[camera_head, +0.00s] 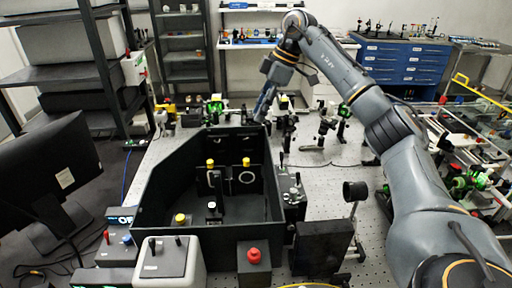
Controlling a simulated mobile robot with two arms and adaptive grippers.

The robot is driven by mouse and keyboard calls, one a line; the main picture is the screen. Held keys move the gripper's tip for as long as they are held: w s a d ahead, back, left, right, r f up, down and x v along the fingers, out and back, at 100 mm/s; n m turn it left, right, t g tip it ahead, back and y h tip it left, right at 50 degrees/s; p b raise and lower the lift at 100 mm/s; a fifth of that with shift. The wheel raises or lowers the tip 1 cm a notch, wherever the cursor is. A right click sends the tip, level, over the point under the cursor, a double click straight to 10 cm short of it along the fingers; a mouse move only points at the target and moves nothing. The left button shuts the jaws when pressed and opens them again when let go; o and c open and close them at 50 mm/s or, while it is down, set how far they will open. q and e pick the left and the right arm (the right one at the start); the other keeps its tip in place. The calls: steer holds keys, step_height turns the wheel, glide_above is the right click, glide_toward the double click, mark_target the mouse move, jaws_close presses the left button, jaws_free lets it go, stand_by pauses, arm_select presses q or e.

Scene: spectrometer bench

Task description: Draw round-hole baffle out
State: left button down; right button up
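An open black box (160,190) stands on the perforated bench. Inside it are two dark upright plates with yellow knobs on top. The right-hand plate, which carries a pale ring and looks like the round-hole baffle (246,184), stands upright toward the back. The other plate (211,175) stands just left of it. My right gripper (262,112) hangs pointing down by the box's back wall, above and behind the baffle and apart from it. Its fingers are small and dark, so I cannot tell whether they are open. My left gripper is out of view.
Optical mounts (328,125) stand behind right. Bare bench (325,178) lies to the right.

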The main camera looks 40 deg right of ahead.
steer(key=b, duration=0.8)
glide_above(247, 177)
steer(key=s+d, duration=0.2)
steer(key=d, duration=0.1)
step_height(247, 177, down, 9)
steer(key=shift+w+d+f, duration=0.15)
steer(key=shift+d+f, duration=0.05)
steer(key=shift+f, duration=0.45)
steer(key=p+x, duration=0.1)
steer(key=x, duration=1.2)
steer(key=shift+a+f, duration=0.15)
steer(key=shift+f, duration=0.1)
jaws_close()
